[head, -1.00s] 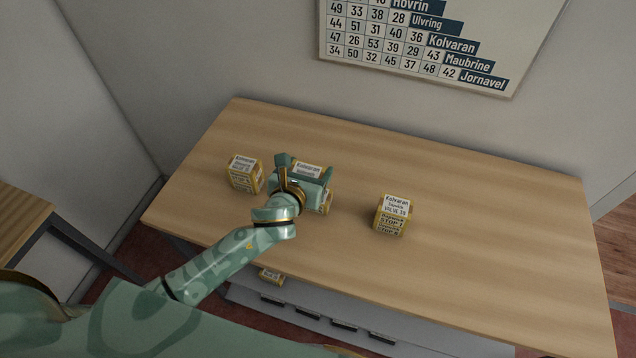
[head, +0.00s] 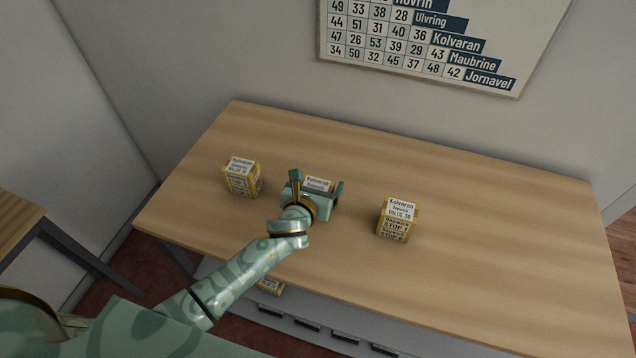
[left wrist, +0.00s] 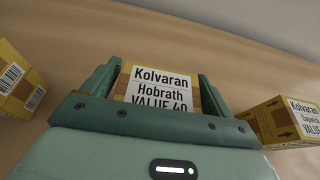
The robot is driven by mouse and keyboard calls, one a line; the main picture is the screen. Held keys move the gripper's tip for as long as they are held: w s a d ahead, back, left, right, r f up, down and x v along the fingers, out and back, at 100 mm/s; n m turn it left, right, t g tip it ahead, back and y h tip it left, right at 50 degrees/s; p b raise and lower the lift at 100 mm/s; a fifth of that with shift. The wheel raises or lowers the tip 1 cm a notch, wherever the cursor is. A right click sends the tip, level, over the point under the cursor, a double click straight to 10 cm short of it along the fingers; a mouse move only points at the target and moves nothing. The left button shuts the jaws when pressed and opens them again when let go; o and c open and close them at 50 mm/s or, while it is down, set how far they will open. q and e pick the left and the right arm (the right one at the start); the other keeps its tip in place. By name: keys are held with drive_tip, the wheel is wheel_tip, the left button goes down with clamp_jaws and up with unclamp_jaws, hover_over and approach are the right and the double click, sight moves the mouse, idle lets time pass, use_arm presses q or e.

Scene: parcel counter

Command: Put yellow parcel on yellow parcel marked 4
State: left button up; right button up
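My left gripper (head: 318,192) is shut on a yellow parcel (head: 319,183) over the middle of the counter. In the left wrist view the parcel (left wrist: 160,88) sits between the two fingers, its white label reading Kolvaran, Hobrath, VALUE 40. The gripper hides its lower part and whatever is under it. A second yellow parcel (head: 397,220) stands to the right, labelled Kolvaran, Dapwick. A third yellow parcel (head: 242,178) stands to the left. I cannot make out a clear mark 4 on any of them. My right gripper is not in view.
The wooden counter (head: 500,240) is clear on the right and along the back. Another small yellow parcel (head: 270,287) shows below the front edge, near the grey unit with dark slots. A number chart (head: 430,40) hangs on the wall behind.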

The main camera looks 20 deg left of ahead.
use_arm(q)
drive_tip(key=shift+o, duration=0.2)
drive_tip(key=shift+r, duration=0.2)
drive_tip(key=shift+s+r, duration=0.1)
drive_tip(key=shift+s, duration=0.25)
drive_tip(key=p+v, duration=0.2)
drive_tip(key=v, duration=0.9)
drive_tip(key=shift+p, duration=0.4)
